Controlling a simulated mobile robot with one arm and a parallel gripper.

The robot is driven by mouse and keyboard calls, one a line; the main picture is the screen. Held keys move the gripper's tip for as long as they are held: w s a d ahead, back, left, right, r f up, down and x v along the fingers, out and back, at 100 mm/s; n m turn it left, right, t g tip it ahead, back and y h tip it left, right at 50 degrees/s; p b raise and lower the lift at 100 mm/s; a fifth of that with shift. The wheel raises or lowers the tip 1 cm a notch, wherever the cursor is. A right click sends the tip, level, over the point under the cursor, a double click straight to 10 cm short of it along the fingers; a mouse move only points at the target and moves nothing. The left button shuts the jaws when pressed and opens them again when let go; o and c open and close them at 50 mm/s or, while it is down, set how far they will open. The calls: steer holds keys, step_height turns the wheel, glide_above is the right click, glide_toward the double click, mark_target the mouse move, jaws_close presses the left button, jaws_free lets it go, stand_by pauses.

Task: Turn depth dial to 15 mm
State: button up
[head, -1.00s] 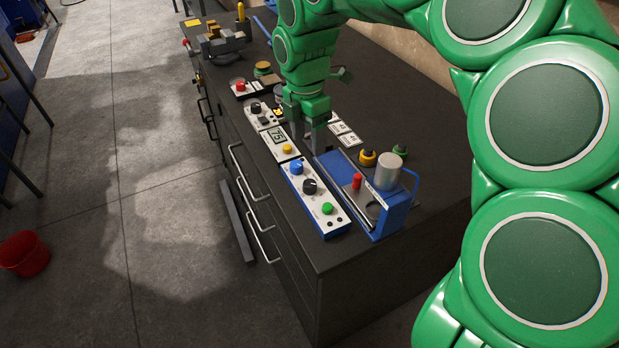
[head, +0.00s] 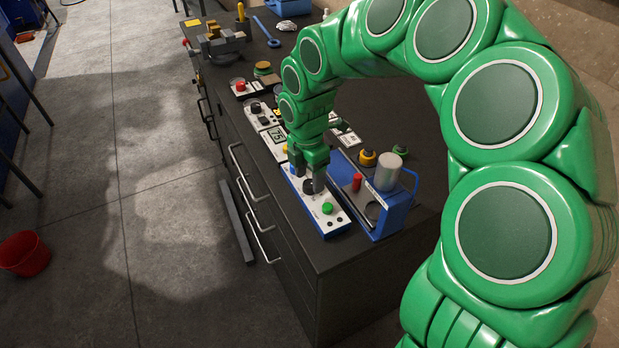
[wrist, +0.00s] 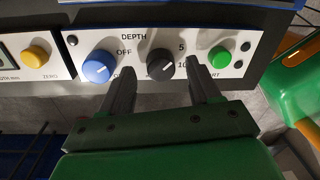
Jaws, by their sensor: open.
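The control box (head: 335,218) with a white face and blue sides lies near the front edge of the bench. In the wrist view its face (wrist: 133,50) reads "DEPTH", "OFF", "5" and "10". The black dial (wrist: 160,65) sits mid-panel, between a blue knob (wrist: 98,66) and a green button (wrist: 220,57). The dial's pale mark appears to point up and right; its exact setting is unclear. My gripper (wrist: 160,78) is open, one finger on each side of the black dial; contact is not clear.
A blue press fixture (head: 390,222) with a grey cylinder (head: 388,172) and a red peg (head: 357,182) stands close on the right. A panel with a display (head: 277,136) lies behind the box. A yellow button (wrist: 36,57) shows left in the wrist view.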

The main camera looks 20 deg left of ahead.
steer(key=shift+s+f, duration=0.1)
steer(key=shift+f, duration=0.55)
steer(key=shift+c, duration=0.3)
steer(key=c, duration=1)
